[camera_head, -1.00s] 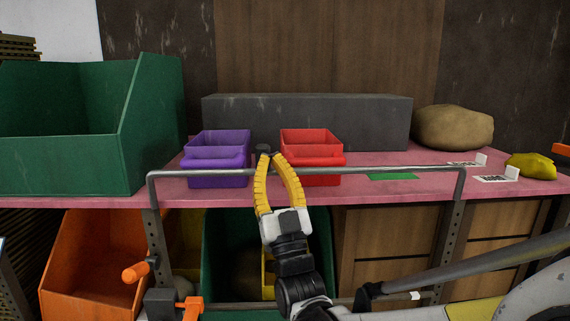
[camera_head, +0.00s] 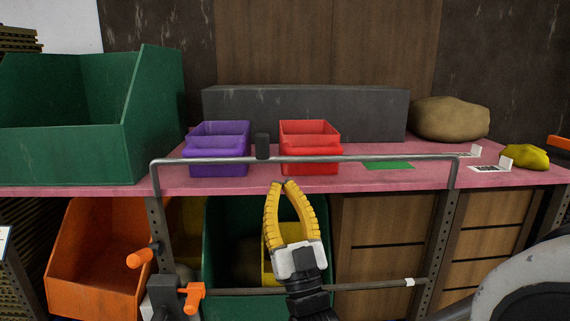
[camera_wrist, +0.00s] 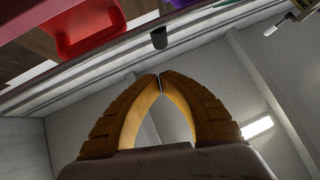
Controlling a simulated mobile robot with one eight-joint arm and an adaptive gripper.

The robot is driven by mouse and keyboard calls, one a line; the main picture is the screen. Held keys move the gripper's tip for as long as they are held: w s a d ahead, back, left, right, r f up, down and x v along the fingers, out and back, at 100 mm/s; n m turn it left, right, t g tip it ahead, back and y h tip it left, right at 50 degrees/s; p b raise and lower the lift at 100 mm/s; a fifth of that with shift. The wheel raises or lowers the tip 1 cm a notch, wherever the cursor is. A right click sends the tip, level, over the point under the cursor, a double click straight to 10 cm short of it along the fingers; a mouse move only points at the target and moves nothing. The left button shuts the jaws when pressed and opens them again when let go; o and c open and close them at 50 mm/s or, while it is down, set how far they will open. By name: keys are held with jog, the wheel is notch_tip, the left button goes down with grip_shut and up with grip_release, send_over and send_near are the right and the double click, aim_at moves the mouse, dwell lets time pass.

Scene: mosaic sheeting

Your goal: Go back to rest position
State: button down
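My gripper (camera_head: 283,184) has yellow fingers and is shut with nothing between its fingers. It is below and in front of the pink shelf edge, pointing up. In the wrist view the fingertips (camera_wrist: 160,80) meet, with empty space between the curved fingers. A small dark cylinder (camera_head: 262,146) stands on the shelf between the purple bin (camera_head: 218,164) and the red bin (camera_head: 311,161). In the wrist view the cylinder (camera_wrist: 159,38) is apart from the fingertips.
A grey metal rail (camera_head: 390,157) runs across the front of the pink shelf (camera_head: 370,182). A large green bin (camera_head: 70,155) is at left. Orange (camera_head: 95,285) and green bins are below. A brown sack (camera_head: 450,120) and a yellow lump (camera_head: 524,157) lie at right.

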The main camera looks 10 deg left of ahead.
jog(key=w+d+f+m+g+h+b, duration=0.25)
jog(key=d+f+g+h, duration=0.5)
jog(key=d+f, duration=0.5)
jog(key=s+d+f+m+g+h, duration=0.1)
jog(key=s+d+f+g+h, duration=0.1)
jog(key=s+d+f+g, duration=0.2)
jog(key=s+d+f+m+g+h, duration=0.2)
jog(key=s+d+f+g, duration=0.3)
jog(key=s+d+f, duration=0.5)
jog(key=s+d+h, duration=0.1)
jog(key=s+d, duration=0.2)
jog(key=s, duration=0.2)
jog(key=shift+s+f+h+b, duration=0.3)
jog(key=shift+s+f+h, duration=0.05)
jog(key=shift+f, duration=0.05)
jog(key=shift+d+m, duration=0.1)
jog(key=shift+m, duration=0.15)
